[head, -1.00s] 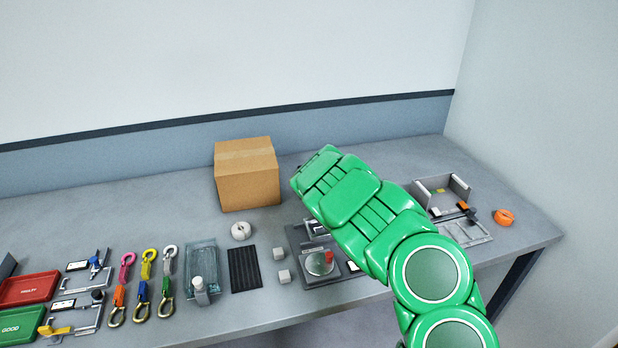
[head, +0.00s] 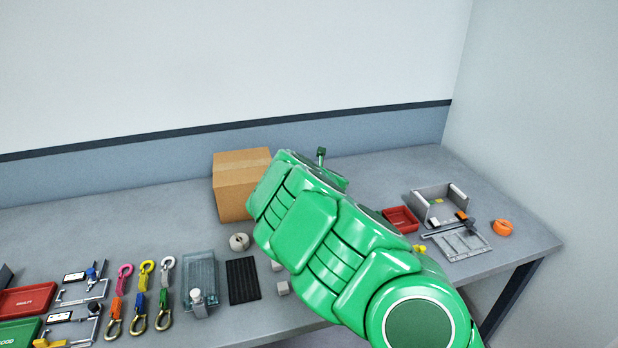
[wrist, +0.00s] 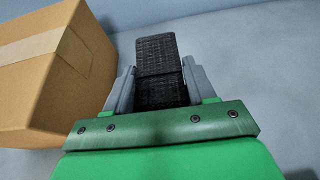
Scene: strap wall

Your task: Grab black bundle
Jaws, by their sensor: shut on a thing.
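The black bundle (wrist: 158,57) shows in the wrist view as a dark, woven, folded strap. My gripper (wrist: 158,88) is shut on it, with one grey finger on each side. The bundle sticks out past the fingertips. In the head view my green arm hides the gripper, and I cannot make out the bundle there.
A cardboard box (head: 238,190) stands close to the left of my gripper; it also shows in the wrist view (wrist: 60,80). Orange and white rolls, a red tray (head: 401,219), a grey fixture (head: 440,205) and several coloured hooks lie on the grey table (head: 120,215).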

